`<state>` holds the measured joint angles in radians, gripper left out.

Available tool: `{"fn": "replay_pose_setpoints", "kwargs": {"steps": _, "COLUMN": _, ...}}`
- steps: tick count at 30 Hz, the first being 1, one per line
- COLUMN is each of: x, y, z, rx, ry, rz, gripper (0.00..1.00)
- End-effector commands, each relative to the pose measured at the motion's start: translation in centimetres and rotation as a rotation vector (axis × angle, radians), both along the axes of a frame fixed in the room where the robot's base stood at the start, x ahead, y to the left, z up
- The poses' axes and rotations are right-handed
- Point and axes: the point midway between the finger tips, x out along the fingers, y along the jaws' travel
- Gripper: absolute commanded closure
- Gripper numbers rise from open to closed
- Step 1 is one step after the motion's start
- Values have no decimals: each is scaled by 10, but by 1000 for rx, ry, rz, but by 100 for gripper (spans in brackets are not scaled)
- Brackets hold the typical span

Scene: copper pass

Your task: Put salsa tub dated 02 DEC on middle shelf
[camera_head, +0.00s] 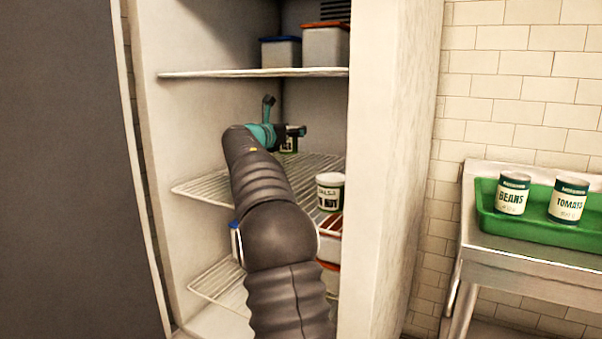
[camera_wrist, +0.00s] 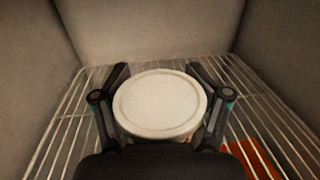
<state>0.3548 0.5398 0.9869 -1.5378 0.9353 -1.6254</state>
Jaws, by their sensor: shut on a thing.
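My gripper (camera_head: 295,132) is inside the open fridge, over the back part of the middle wire shelf (camera_head: 205,187). It is shut on a tub with a pale round lid (camera_wrist: 160,103), one finger on each side in the wrist view. In the head view only a bit of this tub (camera_head: 289,145) shows below the gripper, and its date cannot be read. I cannot tell whether its base touches the shelf. A white salsa tub with a dark green band (camera_head: 329,192) stands upright at the front right of the middle shelf; its date seems to end in NOV.
The upper shelf (camera_head: 215,73) holds a blue-lidded container (camera_head: 281,52) and a red-lidded one (camera_head: 325,46). Containers on the lower shelf are partly hidden by my arm. On the right, a green tray (camera_head: 540,229) on a steel cart holds beans (camera_head: 513,195) and tomato (camera_head: 568,201) tubs.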

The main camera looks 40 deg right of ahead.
Motion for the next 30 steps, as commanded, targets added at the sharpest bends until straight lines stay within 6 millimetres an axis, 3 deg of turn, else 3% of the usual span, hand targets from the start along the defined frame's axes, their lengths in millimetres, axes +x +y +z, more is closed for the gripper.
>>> {"fn": "replay_pose_setpoints", "kwargs": {"steps": 20, "x": -116, "y": 62, "z": 0, "rx": -1, "ry": -2, "rz": 1, "gripper": 96}}
{"fn": "replay_pose_setpoints", "kwargs": {"steps": 24, "x": -113, "y": 61, "z": -25, "rx": 0, "ry": 3, "rz": 0, "gripper": 96}}
{"fn": "replay_pose_setpoints", "kwargs": {"steps": 30, "x": -113, "y": 61, "z": -35, "rx": -1, "ry": 1, "rz": 0, "gripper": 96}}
